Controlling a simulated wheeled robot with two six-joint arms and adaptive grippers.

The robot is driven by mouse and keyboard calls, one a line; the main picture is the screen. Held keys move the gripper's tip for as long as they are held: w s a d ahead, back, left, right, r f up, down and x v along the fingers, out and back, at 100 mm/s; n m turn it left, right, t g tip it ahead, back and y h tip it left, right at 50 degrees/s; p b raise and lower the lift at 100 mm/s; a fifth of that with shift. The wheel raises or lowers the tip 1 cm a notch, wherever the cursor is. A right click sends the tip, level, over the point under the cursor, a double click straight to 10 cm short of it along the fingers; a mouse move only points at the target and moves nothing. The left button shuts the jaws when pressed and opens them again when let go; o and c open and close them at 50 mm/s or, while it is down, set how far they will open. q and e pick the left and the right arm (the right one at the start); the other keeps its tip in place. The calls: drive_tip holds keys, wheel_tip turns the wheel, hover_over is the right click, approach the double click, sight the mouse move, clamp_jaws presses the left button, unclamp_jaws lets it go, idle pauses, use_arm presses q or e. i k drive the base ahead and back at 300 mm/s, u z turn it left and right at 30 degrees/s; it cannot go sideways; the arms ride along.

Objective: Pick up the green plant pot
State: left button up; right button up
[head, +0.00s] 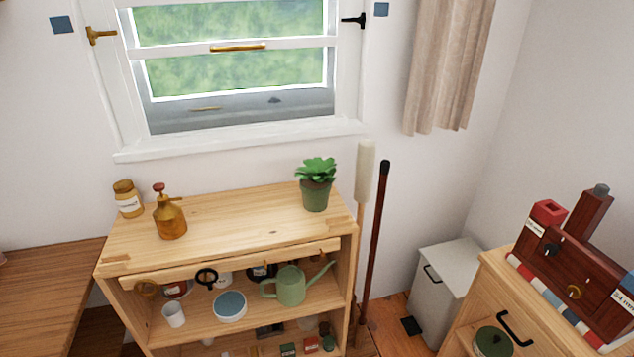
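The green plant pot (315,195) stands upright on the right end of the wooden shelf unit's top (240,222), below the window. A leafy green plant (317,168) grows out of it. Nothing hides the pot from the front. Neither of my grippers shows in the head view.
An amber spray bottle (170,215) and a small jar (128,199) stand on the left of the top; its middle is clear. A green watering can (290,286) sits on the shelf below. Two long poles, one with a dark handle (377,230), lean right of the unit.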

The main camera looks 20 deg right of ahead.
sight(315, 185)
drive_tip(key=k, duration=0.65)
drive_tip(key=z, duration=0.7)
drive_tip(key=i, duration=0.55)
drive_tip(key=z, duration=0.75)
drive_tip(key=i, duration=0.85)
drive_tip(key=u, duration=0.2)
